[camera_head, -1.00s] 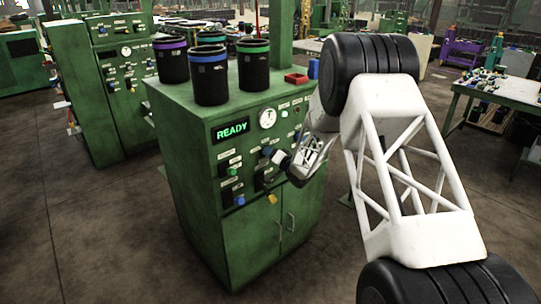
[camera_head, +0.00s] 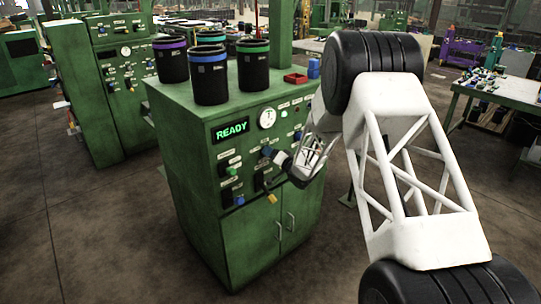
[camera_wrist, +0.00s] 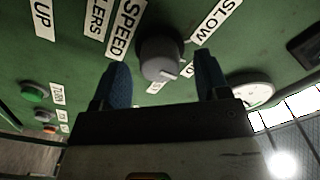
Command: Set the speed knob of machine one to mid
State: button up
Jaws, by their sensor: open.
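In the wrist view a grey round knob (camera_wrist: 160,57) sits on the green panel beside a SPEED label (camera_wrist: 126,28). Its pale mark points down and right in the picture. A SLOW label (camera_wrist: 216,22) is to its upper right; other labels below it are partly hidden and unreadable. My gripper (camera_wrist: 163,78) is open, with one blue fingertip on each side of the knob; whether they touch it I cannot tell. In the head view my gripper (camera_head: 275,156) is at the front of the green machine (camera_head: 185,150), whose display (camera_head: 231,130) reads READY. The knob cannot be made out there.
Several black sleeves with coloured bands (camera_head: 210,84) stand on the machine top, with a red tray (camera_head: 296,78) at its right. Other knobs, buttons and a gauge (camera_head: 267,118) crowd the panel. Another green machine (camera_head: 112,100) stands to the left. The floor in front is clear.

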jog(key=v, duration=0.6)
jog(key=shift+s+d, duration=0.25)
jog(key=shift+d, duration=0.05)
jog(key=shift+r, duration=0.1)
jog(key=s+d+r+h, duration=0.3)
jog(key=d+r, duration=0.1)
jog(key=r, duration=0.2)
jog(key=s+d+r+h, duration=0.3)
jog(key=d+r+h, duration=0.1)
jog(key=r, duration=0.2)
jog(key=s+d+r+m+g+h, duration=0.1)
jog(key=s+d+r+h, duration=0.1)
jog(key=s+d+r, duration=0.3)
jog(key=s+d+r+h, duration=0.2)
jog(key=s+r, duration=0.1)
jog(key=s, duration=0.4)
jog(key=s+d+r+g, duration=0.1)
jog(key=s+g, duration=0.2)
jog(key=s, duration=1.1)
jog(key=s+d+n+g+h, duration=0.1)
jog(key=s+d+g, duration=0.1)
jog(key=s, duration=1.2)
jog(key=s+d+r+g+h, duration=0.1)
jog(key=s+g, duration=0.3)
jog(key=s, duration=1)
jog(key=shift+s+d+r+n, duration=0.3)
jog(key=shift+r+n, duration=0.05)
jog(key=shift+n, duration=0.05)
